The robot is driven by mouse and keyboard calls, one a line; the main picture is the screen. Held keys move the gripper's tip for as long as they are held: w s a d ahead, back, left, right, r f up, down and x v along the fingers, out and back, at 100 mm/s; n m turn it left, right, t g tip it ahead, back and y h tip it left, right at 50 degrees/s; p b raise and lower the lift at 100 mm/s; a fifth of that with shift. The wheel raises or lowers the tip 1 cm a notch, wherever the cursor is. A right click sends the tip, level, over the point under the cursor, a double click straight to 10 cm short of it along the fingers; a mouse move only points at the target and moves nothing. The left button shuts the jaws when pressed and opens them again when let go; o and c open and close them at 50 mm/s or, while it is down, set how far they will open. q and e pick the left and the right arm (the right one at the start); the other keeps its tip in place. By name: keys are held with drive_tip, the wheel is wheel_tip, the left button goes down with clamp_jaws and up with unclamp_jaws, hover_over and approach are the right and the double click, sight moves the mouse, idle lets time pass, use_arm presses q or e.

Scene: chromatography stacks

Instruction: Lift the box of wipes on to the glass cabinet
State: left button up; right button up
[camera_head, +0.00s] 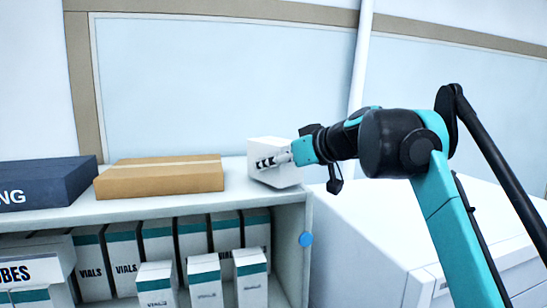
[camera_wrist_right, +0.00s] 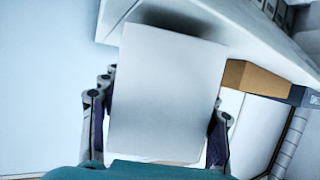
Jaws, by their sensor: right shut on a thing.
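The box of wipes is a plain white box (camera_head: 277,158) at the right end of the white cabinet top (camera_head: 235,200). My right gripper (camera_head: 272,162) is shut on it, reaching in from the right. In the right wrist view the white box (camera_wrist_right: 168,90) fills the middle, with a finger of my right gripper (camera_wrist_right: 160,125) on each side. A dark shadow lies on the cabinet by the box. I cannot tell whether the box's underside touches the top. My left gripper is not in view.
A brown carton (camera_head: 160,178) and a dark blue box (camera_head: 45,183) lie on the cabinet top to the left. Several vial boxes (camera_head: 157,243) stand on the shelf below. A white unit (camera_head: 370,235) stands to the right. A pale panelled wall (camera_head: 220,90) is behind.

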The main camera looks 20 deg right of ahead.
drive_tip(key=shift+w, duration=0.2)
drive_tip(key=shift+s+f, duration=0.15)
drive_tip(key=shift+f, duration=0.15)
drive_tip(key=shift+f+b, duration=0.3)
drive_tip(key=shift+b, duration=0.1)
drive_tip(key=o, duration=1.3)
drive_tip(key=shift+r, duration=0.1)
drive_tip(key=v, duration=1.2)
